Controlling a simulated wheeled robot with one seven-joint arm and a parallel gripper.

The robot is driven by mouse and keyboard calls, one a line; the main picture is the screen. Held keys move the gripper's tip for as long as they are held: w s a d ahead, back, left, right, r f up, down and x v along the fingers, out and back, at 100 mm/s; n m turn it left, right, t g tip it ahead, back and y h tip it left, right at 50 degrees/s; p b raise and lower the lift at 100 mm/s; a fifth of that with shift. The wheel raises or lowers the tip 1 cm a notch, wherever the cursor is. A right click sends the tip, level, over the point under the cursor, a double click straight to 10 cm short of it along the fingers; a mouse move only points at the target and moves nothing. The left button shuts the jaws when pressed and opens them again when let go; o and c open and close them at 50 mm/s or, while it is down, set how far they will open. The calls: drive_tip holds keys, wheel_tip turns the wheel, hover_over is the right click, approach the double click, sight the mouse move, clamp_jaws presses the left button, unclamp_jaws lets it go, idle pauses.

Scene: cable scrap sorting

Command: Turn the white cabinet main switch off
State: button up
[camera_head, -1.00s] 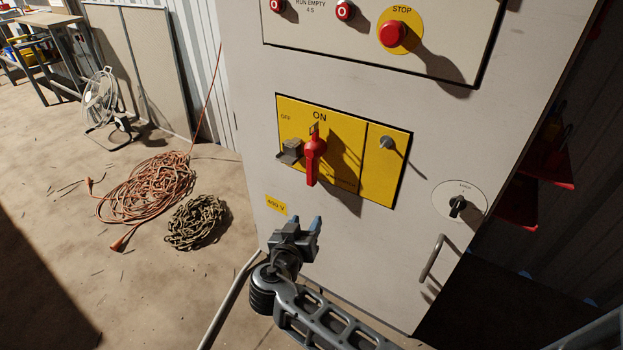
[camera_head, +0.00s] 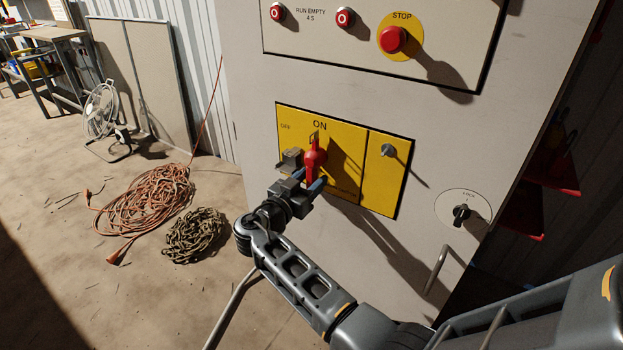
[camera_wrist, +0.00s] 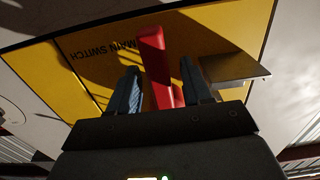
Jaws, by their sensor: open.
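The white cabinet (camera_head: 270,70) carries a yellow main switch panel (camera_head: 345,145) marked ON and OFF. Its red rotary handle (camera_head: 314,155) stands upright, in line with the ON mark. My gripper (camera_head: 306,184) is open at the lower end of the handle. In the wrist view the red handle (camera_wrist: 156,60) lies between the two blue-tipped fingers (camera_wrist: 160,88), with gaps visible beside it. Whether either finger touches it I cannot tell. The lower end of the handle is partly hidden by the gripper in the head view.
A grey metal bracket (camera_head: 290,158) juts out left of the handle; it also shows in the wrist view (camera_wrist: 232,68). A grey knob (camera_head: 388,150) is on the panel's right part. A red STOP button (camera_head: 392,39) is above. A door handle (camera_head: 436,270) and lock (camera_head: 462,213) are lower right.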

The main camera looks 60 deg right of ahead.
drive_tip(key=shift+d, duration=0.4)
drive_tip(key=shift+c, duration=0.4)
clamp_jaws()
